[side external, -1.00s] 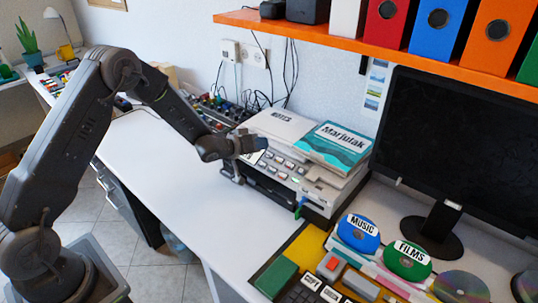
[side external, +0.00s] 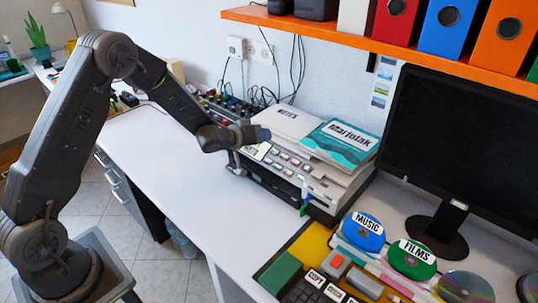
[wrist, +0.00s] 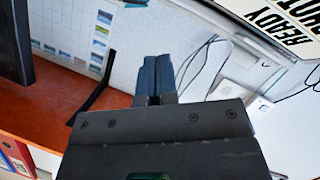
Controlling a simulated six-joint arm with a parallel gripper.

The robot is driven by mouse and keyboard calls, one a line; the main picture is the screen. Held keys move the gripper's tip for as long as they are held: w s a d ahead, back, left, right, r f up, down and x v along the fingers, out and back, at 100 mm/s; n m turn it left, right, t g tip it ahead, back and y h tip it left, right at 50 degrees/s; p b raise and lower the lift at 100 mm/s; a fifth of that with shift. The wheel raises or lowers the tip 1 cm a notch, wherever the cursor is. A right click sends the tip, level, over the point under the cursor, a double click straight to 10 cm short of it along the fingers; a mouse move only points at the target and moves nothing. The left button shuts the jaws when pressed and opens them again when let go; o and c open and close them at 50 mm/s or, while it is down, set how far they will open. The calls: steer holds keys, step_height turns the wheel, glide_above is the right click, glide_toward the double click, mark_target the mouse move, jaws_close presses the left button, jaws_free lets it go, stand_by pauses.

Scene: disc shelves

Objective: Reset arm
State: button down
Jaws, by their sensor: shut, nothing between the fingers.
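My arm reaches from the left over the white desk (side external: 165,180) in the side external view.
Binders line the orange shelf (side external: 375,43). Cables and a mixer-like panel (side external: 228,107) lie behind my arm. The desk's left part is clear.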

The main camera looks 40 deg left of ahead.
steer(key=s+r+m+g+y, duration=0.1)
steer(key=s+r+g+y, duration=0.3)
steer(key=s+r, duration=1.05)
steer(key=s+d+r+m+g, duration=0.1)
steer(key=s+d+g, duration=0.1)
steer(key=s, duration=0.9)
steer(key=s+d+r+m+g, duration=0.2)
steer(key=s+d, duration=0.2)
steer(key=s, duration=0.7)
steer(key=shift+g+h, duration=0.3)
steer(key=shift+h, duration=0.1)
steer(key=shift+r, duration=0.15)
steer(key=w+a+f+n+t, duration=0.1)
steer(key=w+a+f+t, duration=0.1)
steer(key=w, duration=0.8)
steer(key=w+a+f+n+t, duration=0.1)
steer(key=w+a+f+t, duration=0.15)
steer(key=w, duration=0.65)
steer(key=w+a+f+n+t, duration=0.1)
steer(key=w+a+f+t, duration=0.1)
steer(key=w, duration=0.8)
steer(key=w+f+n+t+h, duration=0.1)
steer(key=w+f+t+h, duration=0.1)
steer(key=w+f, duration=0.3)
step_height(320, 180, down, 3)
steer(key=shift+w+d+f+h, duration=0.1)
steer(key=shift+w+d+h, duration=0.2)
steer(key=shift+h, duration=0.5)
